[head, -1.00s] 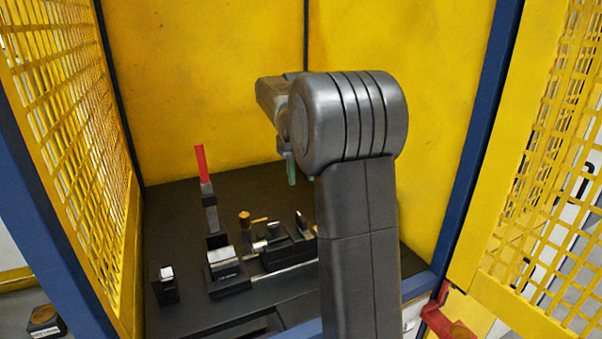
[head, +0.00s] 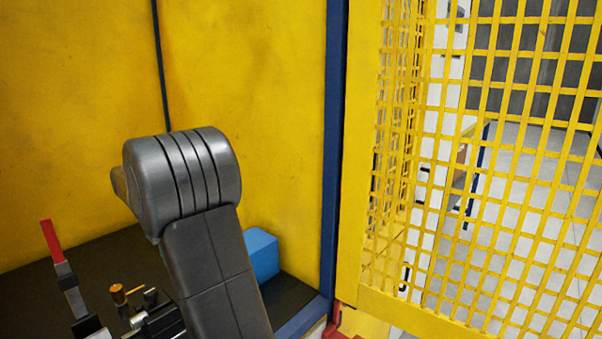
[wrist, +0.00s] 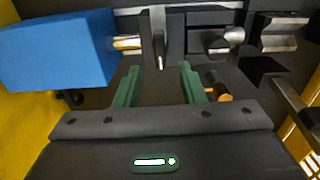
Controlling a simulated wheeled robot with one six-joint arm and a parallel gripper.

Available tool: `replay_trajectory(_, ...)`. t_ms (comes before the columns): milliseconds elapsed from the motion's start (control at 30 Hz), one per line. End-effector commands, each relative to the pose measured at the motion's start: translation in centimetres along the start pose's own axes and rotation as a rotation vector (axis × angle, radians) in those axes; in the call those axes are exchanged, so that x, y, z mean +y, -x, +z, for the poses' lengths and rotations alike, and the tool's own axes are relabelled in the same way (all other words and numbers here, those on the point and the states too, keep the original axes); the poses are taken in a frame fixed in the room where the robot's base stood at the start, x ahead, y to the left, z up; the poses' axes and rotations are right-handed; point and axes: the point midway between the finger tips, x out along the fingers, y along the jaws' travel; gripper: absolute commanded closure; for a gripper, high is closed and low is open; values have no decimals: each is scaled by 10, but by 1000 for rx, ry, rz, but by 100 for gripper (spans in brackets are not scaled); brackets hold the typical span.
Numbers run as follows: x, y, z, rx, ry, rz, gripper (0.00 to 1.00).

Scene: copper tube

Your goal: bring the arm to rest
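My gripper (wrist: 158,88) shows in the wrist view with its two green fingers spread apart and nothing between them. Beyond the fingertips is a dark machine (wrist: 210,35) with a metal bar and clamp parts. A copper-coloured tube end (wrist: 127,43) shows beside the blue block. In the head view my gripper is hidden behind my own arm, which stands raised over the dark bench.
A blue block (head: 262,253) sits on the bench and also shows in the wrist view (wrist: 60,50). A red-handled lever (head: 52,241) stands at left, near a brass knob (head: 118,294). Yellow walls, a blue post (head: 337,150) and a mesh panel (head: 480,180) enclose the bench.

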Motion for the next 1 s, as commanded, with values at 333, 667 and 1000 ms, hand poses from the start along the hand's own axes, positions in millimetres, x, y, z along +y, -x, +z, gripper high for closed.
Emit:
replay_trajectory(333,0,-61,0,-3,-1,-1,64)
replay_trajectory(667,0,-75,0,0,-19,0,64)
replay_trajectory(1000,0,-71,0,2,-14,0,64)
